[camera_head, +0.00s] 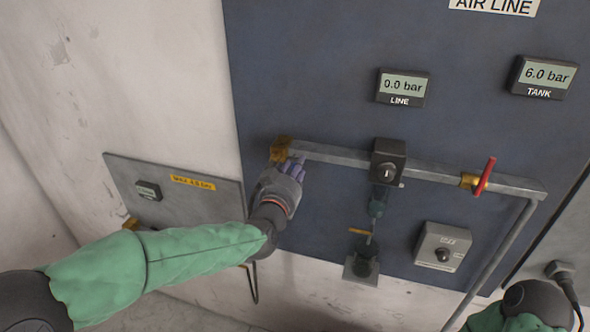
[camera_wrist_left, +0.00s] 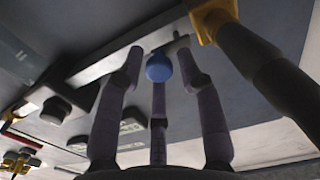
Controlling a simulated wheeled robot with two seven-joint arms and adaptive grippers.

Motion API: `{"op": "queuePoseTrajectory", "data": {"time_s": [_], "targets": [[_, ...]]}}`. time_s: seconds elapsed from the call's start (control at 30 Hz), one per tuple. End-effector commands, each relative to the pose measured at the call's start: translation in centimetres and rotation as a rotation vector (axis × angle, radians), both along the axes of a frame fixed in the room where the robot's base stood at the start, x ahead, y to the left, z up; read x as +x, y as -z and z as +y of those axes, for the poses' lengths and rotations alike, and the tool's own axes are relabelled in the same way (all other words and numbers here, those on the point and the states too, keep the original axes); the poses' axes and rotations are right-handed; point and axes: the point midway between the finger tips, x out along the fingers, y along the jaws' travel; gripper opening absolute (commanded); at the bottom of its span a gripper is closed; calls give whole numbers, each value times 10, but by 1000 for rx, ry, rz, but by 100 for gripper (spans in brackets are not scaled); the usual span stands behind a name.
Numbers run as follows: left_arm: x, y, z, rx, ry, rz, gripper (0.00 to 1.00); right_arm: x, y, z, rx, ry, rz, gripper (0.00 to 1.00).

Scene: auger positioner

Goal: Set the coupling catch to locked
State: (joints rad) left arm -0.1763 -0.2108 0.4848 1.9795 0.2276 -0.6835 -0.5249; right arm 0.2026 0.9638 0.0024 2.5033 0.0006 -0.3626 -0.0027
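The coupling catch appears to be the blue knob (camera_wrist_left: 159,68) with a short grey stub (camera_wrist_left: 177,42), beside the brass coupling (camera_wrist_left: 212,20) in the left wrist view. The brass coupling also shows at the left end of the grey pipe in the head view (camera_head: 281,149). My left gripper (camera_head: 293,164) is at that pipe end, just below the coupling, and covers the catch there. In the left wrist view its three fingers (camera_wrist_left: 159,72) are spread around the blue knob, with gaps visible; contact is unclear. The catch's setting cannot be read. My right gripper is out of view.
The LINE display (camera_head: 403,87) reads 0.0 bar and the TANK display (camera_head: 543,77) reads 6.0 bar. A red valve handle (camera_head: 485,177) sticks out at the pipe's right. A black box (camera_head: 388,161) and a grey switch box (camera_head: 442,247) are on the blue panel.

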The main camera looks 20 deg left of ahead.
Motion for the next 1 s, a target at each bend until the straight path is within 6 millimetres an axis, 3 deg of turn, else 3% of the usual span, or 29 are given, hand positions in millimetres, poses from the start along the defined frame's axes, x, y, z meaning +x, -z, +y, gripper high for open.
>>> {"op": "queuePoseTrajectory", "data": {"time_s": [0.03, 0.1, 0.43, 0.67, 0.93, 0.97, 1.0], "targets": [[0, 0, 0, 0, 0, 0, 14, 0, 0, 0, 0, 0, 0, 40], [0, 0, 0, 0, 0, 0, 0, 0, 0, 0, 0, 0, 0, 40], [0, -2, 2, 0, -2, -5, 0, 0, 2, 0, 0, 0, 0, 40], [1, -2, 17, 1, -6, -9, 0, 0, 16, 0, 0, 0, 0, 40], [1, -5, 19, 0, -6, -10, 0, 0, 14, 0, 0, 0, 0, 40], [1, -5, 19, 0, -7, -11, 26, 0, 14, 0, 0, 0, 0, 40], [1, -5, 19, 0, -7, -11, 38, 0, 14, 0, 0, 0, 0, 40]]}}
